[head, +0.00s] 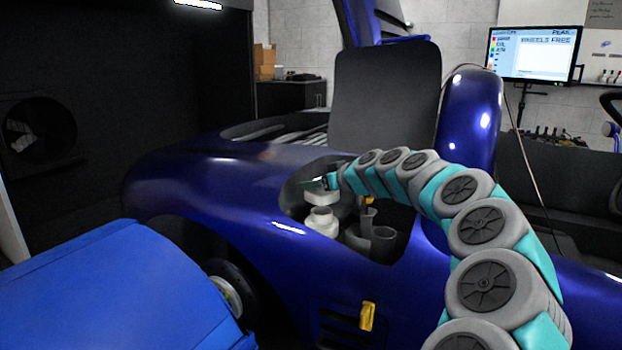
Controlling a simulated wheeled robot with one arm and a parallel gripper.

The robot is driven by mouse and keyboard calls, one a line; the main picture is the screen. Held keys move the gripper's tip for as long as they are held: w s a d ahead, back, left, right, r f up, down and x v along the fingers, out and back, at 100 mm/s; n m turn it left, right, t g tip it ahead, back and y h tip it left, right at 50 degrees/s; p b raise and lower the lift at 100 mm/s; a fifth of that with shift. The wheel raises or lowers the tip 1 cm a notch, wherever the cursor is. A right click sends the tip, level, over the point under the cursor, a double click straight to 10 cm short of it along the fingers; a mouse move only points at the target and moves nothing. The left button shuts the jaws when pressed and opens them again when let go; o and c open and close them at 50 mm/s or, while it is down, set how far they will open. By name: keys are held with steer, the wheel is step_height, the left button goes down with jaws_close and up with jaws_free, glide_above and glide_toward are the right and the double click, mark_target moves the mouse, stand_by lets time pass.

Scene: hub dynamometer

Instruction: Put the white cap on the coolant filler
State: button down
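The coolant filler (322,223) looks like a white neck standing in the oval opening of the blue car body. The white cap (321,198) is just above it, at the end of my arm, with a small gap appearing between them. My gripper (322,186) reaches in from the right and appears shut on the white cap. The fingertips are small and partly hidden, so their exact grip on the cap is hard to see.
Grey open tubes (383,240) and a small yellow part (368,201) sit right of the filler in the same opening. The blue body rim surrounds them. A yellow piece (367,316) is on the car's side. A monitor (530,54) reads "WHEELS FREE".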

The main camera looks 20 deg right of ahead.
mark_target(332, 201)
steer(key=shift+f+b, duration=0.4)
steer(key=shift+f, duration=1.9)
steer(key=shift+b, duration=1.15)
steer(key=shift+f+b, duration=0.6)
steer(key=shift+c, duration=1.3)
jaws_free()
steer(key=shift+s+r, duration=0.1)
steer(key=shift+s, duration=0.05)
steer(key=shift+b+v, duration=2.05)
steer(key=shift+v, duration=3.35)
